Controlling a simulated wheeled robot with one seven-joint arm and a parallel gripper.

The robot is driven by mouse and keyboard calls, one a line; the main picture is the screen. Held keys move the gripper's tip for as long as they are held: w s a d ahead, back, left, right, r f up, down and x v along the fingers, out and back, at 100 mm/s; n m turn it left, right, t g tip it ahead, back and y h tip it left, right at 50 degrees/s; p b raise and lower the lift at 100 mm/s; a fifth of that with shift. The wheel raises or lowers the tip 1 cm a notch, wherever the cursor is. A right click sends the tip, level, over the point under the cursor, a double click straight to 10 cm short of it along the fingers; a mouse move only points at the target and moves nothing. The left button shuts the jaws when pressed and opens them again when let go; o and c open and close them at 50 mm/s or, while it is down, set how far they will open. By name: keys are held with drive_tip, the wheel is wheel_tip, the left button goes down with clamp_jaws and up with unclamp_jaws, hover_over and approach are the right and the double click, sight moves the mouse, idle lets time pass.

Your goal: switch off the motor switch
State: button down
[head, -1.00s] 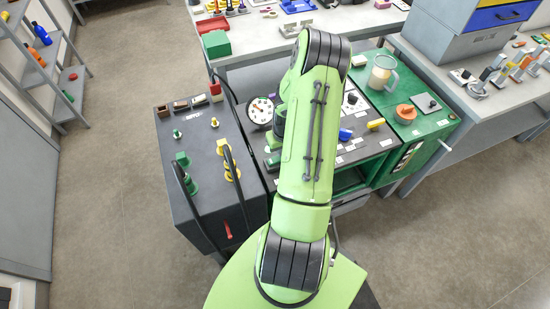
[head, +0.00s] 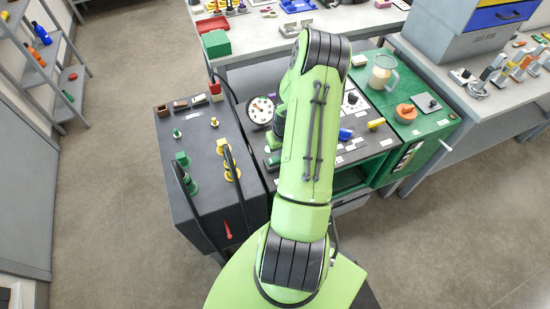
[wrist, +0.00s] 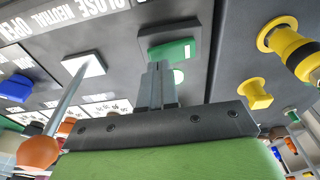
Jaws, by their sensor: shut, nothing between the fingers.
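In the wrist view, a green rocker switch (wrist: 175,50) sits in a dark raised housing (wrist: 168,33) on a grey panel. No readable label shows on it, so I cannot confirm that it is the motor switch. My gripper (wrist: 158,66) is shut and empty. Its fingertips are just in front of the rocker's left part and cover some of it. I cannot tell whether they touch it.
A lever with an orange knob (wrist: 38,152) stands left of my gripper, near the "CLOSE NEUTRAL OPEN" lettering. Yellow fittings (wrist: 290,48) are at right. In the head view, a dark cart with green and yellow fittings (head: 228,160) stands left, beside a round gauge (head: 260,109).

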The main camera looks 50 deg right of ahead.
drive_tip(key=shift+f+b, duration=0.7)
drive_tip(key=shift+f, duration=0.15)
drive_tip(key=shift+r+p, duration=2.2)
drive_tip(key=shift+r, duration=1.35)
